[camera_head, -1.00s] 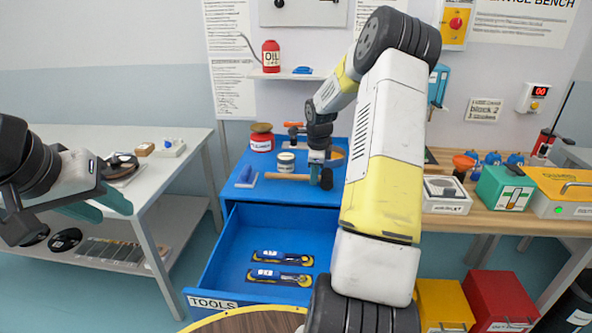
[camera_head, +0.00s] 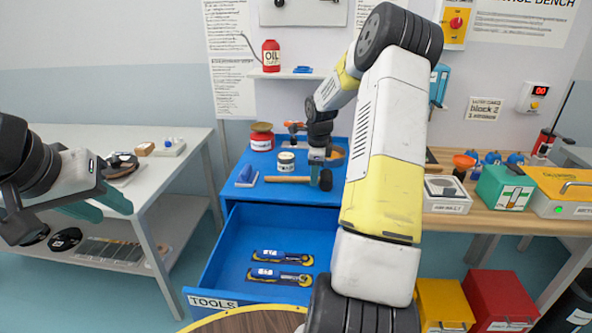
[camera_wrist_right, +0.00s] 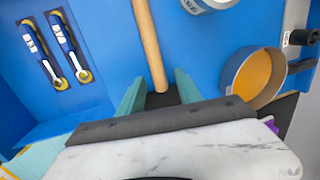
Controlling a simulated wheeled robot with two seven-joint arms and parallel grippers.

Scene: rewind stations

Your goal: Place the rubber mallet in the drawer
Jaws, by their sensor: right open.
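The rubber mallet, with a pale wooden handle (camera_head: 285,179) and a dark head, lies on top of the blue cabinet. Its handle also shows in the right wrist view (camera_wrist_right: 150,45), running down between my fingers. My right gripper (camera_wrist_right: 159,92) is open, with one teal finger on each side of the mallet near its head; the head is partly hidden. In the head view my right gripper (camera_head: 318,162) is over the mallet's head end. The blue drawer (camera_head: 235,250) below, marked TOOLS, is pulled open. My left gripper (camera_head: 105,205) is at the left, away from the cabinet; its jaws are unclear.
Two blue-handled tools (camera_head: 280,274) lie in the drawer, with bare floor around them. A grey table (camera_head: 160,185) stands left.

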